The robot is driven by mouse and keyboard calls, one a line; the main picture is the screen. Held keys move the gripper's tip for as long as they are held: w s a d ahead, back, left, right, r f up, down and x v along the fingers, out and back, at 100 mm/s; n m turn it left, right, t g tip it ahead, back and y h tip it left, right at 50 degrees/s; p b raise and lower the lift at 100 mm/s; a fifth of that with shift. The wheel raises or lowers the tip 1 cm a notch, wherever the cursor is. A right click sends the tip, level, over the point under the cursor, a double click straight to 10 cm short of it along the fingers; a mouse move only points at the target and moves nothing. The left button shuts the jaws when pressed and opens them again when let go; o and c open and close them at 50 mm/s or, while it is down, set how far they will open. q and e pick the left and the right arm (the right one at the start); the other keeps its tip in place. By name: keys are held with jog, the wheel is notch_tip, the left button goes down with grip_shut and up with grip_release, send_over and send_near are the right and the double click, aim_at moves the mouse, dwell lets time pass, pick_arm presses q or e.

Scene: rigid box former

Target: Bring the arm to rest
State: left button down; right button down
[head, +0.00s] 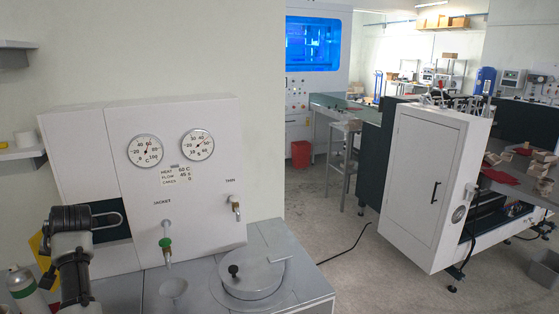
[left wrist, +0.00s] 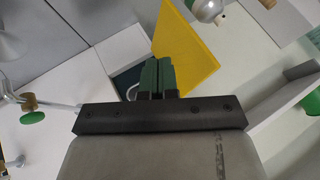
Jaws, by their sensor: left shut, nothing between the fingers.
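My left arm (head: 75,250) rises at the lower left of the head view, in front of the white gauge panel. Its fingertips do not show there. In the left wrist view my left gripper (left wrist: 158,77) has its two green fingers together, with nothing between them. A yellow sheet (left wrist: 188,55) lies beyond and beside the fingertips; I cannot tell whether they touch. It also shows partly behind my arm in the head view (head: 37,246). My right gripper is in neither view.
The gauge panel (head: 185,185) has a green-handled tap (head: 165,243) and a brass tap (head: 236,207). A round lid (head: 252,276) with a black knob sits on the grey bench. A bottle (head: 22,285) stands near my arm. Floor is open before a white cabinet (head: 425,180).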

pick_arm(q)
jog(key=s+d+f+m+t+h, duration=0.1)
jog(key=s+d+f+m, duration=0.3)
jog(key=s+d+f, duration=1)
jog(key=s+d+f+m+h, duration=0.1)
jog(key=s+d+f+h, duration=0.15)
jog(key=s+d, duration=0.75)
jog(key=s+d+f+m+h, duration=0.15)
jog(key=s+d+h, duration=0.25)
jog(key=s+d, duration=0.55)
notch_tip(320, 180, down, 30)
jog(key=s+g+b, duration=0.1)
jog(key=g+b, duration=0.1)
jog(key=b, duration=0.1)
jog(key=s+a+f+g+b, duration=0.1)
jog(key=s+a+f, duration=0.1)
jog(key=s+f, duration=1.4)
jog(key=shift+f+b, duration=0.3)
jog(key=shift+f, duration=0.2)
